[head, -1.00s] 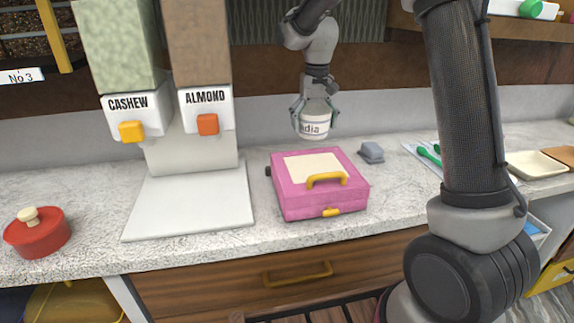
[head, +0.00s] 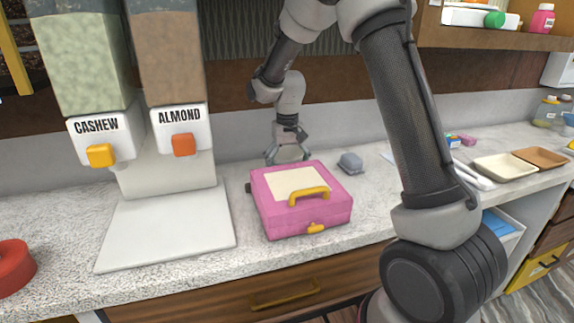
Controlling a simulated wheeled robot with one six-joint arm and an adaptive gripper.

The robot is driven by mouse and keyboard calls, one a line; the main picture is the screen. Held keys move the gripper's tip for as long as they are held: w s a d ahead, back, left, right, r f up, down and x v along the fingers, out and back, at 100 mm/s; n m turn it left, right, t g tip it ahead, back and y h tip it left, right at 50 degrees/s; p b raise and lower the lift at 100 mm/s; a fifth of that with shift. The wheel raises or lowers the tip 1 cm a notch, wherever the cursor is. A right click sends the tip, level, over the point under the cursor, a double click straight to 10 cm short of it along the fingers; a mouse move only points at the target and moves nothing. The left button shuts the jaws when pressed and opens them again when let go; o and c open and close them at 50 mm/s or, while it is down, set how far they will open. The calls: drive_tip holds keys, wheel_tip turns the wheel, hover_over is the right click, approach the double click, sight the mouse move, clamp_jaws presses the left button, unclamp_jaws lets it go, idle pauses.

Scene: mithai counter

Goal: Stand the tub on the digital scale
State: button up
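My gripper (head: 287,153) is low behind the pink box, with its fingers either side of the white tub (head: 290,155). Only a pale upper strip of the tub shows between the fingers. Its lower part and the fingertips are hidden by the box, so I cannot see what is under it. The fingers are spread about as wide as when they held the tub. I cannot make out the digital scale; a small grey object (head: 350,162) lies right of the gripper, but I cannot tell what it is.
The pink box (head: 262,212) with a yellow handle stands on the counter in front of my gripper. Cashew (head: 95,140) and almond (head: 180,132) dispensers stand to the left. A red pot (head: 14,268) is at the left edge. Trays (head: 505,168) lie to the right.

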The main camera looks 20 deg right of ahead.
drive_tip(key=shift+f, duration=0.1)
drive_tip(key=o, duration=0.7)
